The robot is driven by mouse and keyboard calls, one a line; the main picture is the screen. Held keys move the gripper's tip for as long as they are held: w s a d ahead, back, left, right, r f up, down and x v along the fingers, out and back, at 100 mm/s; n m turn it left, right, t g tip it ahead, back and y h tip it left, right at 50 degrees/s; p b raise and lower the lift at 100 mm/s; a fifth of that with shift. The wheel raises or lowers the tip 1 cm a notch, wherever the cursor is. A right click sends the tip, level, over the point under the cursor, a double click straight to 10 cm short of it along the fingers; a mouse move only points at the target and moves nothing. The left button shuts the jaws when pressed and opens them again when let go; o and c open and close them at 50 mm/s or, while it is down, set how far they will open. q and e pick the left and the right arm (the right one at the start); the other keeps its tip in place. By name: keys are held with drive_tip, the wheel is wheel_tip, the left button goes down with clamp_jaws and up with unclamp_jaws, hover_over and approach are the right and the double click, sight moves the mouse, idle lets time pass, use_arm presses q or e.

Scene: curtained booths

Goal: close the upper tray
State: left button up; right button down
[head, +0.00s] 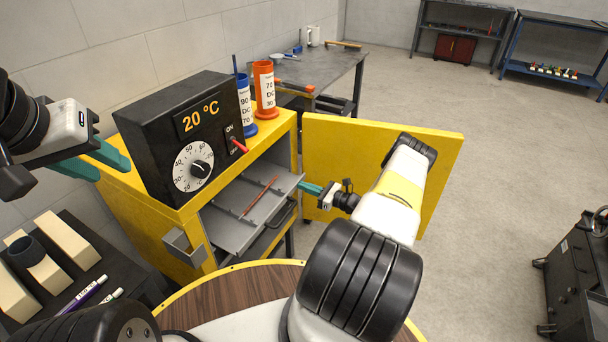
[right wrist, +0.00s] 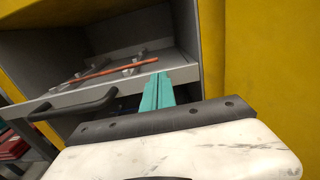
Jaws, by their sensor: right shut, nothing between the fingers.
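The upper tray (head: 232,232) is a grey sheet tray in the yellow cabinet, sticking out of its opening. A reddish-brown rod (head: 259,198) lies on it across small holders. The right wrist view shows the tray's front rim (right wrist: 60,101) and its black handle (right wrist: 75,106). My right gripper (head: 303,187) is shut and empty, its teal fingertips at the tray's front edge, right of the handle; they also show in the right wrist view (right wrist: 159,82). I cannot tell whether they touch it. My left gripper (head: 102,164) is open and empty, left of the black temperature box.
The yellow cabinet door (head: 340,150) stands wide open, behind and beside my right arm. The temperature box (head: 180,135) and orange (head: 264,90) and blue-white (head: 244,104) cylinders stand on the cabinet top. A round wooden table (head: 235,292) is in front. Blocks (head: 75,240) lie lower left.

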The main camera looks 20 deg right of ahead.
sight(274, 175)
drive_tip(key=x, duration=1.4)
drive_tip(key=shift+a, duration=0.1)
drive_tip(key=shift+s, duration=0.1)
